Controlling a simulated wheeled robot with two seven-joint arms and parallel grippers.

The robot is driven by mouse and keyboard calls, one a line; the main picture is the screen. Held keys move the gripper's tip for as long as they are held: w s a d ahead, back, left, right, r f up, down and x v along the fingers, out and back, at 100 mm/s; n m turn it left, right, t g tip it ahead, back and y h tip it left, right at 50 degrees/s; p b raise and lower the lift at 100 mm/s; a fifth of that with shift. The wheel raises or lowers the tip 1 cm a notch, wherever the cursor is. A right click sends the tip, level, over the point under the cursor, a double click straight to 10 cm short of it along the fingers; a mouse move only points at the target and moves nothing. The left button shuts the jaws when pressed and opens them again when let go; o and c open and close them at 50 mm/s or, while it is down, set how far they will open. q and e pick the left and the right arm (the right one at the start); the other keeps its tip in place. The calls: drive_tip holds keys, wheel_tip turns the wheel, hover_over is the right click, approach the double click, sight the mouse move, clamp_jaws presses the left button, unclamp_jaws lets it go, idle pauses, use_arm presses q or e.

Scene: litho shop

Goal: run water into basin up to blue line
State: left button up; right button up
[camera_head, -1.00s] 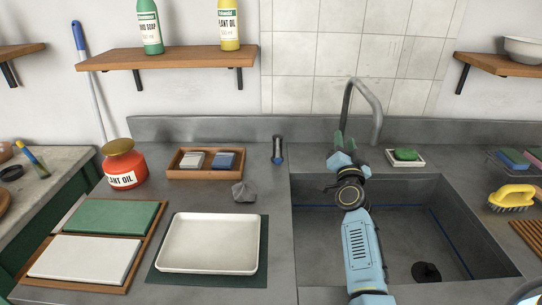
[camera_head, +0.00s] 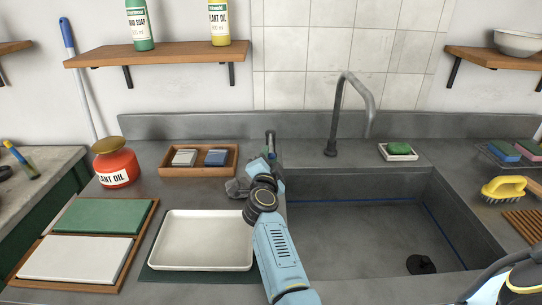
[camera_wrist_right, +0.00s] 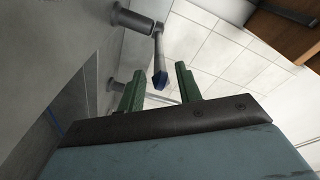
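The sink basin (camera_head: 340,235) shows no water that I can see. A blue line (camera_head: 350,201) runs around its inner walls. A dark round plug or drain piece (camera_head: 420,264) is on its floor. The grey curved spout (camera_head: 335,115) stands behind the basin. A small tap lever (camera_head: 270,136) stands left of the spout. My right gripper (camera_head: 270,158) is at the lever in the head view. My left gripper is not in view.
A grey rag (camera_head: 236,189) lies left of my right gripper. A white tray (camera_head: 203,240), a wooden box with two blocks (camera_head: 168,172) and a red oil jar (camera_head: 116,163) stand further left. A soap dish (camera_head: 398,156) and yellow brush (camera_head: 503,188) are right.

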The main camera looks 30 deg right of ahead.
sight(271, 150)
drive_tip(key=x, duration=0.2)
drive_tip(key=shift+w+d+f+b, duration=0.1)
drive_tip(key=shift+w+d+b, duration=0.1)
drive_tip(key=shift+b, duration=0.15)
drive_tip(key=shift+w+d, duration=0.2)
drive_tip(key=shift+w, duration=0.1)
drive_tip(key=shift+w+d, duration=0.1)
drive_tip(key=shift+w, duration=0.05)
drive_tip(key=c, duration=0.6)
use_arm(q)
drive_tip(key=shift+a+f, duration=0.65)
use_arm(e)
clamp_jaws()
